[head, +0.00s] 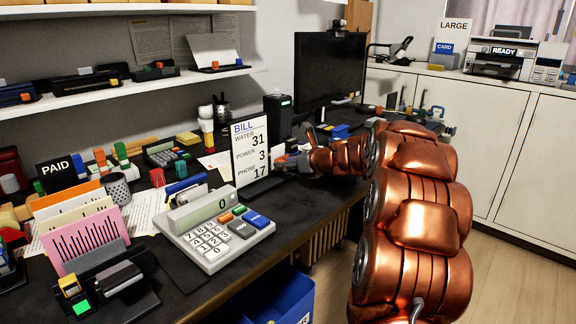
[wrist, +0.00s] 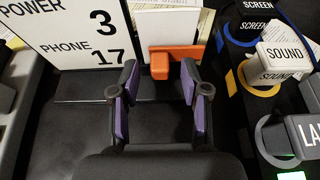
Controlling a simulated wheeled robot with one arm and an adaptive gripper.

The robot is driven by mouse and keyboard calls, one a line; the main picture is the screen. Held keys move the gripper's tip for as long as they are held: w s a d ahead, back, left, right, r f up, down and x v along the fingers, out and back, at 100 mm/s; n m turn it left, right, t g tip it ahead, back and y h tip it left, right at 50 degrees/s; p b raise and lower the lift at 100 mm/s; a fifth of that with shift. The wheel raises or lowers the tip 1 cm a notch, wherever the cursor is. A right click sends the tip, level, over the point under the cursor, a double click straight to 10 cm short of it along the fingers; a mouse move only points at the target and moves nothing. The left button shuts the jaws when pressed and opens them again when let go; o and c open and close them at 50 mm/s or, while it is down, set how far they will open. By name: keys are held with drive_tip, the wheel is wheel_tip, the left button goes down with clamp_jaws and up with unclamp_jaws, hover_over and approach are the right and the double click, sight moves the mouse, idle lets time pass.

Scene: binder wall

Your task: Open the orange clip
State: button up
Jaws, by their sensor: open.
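In the wrist view the orange clip (wrist: 178,54) sits just ahead of my gripper (wrist: 159,82), at the lower edge of some upright white papers (wrist: 168,26). It has a wide bar and a short block at its left end. My gripper is open, with its two purple-padded fingers apart and nothing between them. The block lies ahead of the gap between the fingertips, and the bar reaches past the right finger.
The white bill board (head: 250,151) stands close on the gripper's left. Labelled cable tags, such as the SOUND tag (wrist: 285,56), lie close on its right. A large calculator (head: 213,228) and a monitor (head: 329,70) stand on the dark desk. A blue bin (head: 280,303) is below the desk.

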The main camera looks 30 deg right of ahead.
clamp_jaws()
idle(0.4)
drive_tip(key=shift+r, duration=0.1)
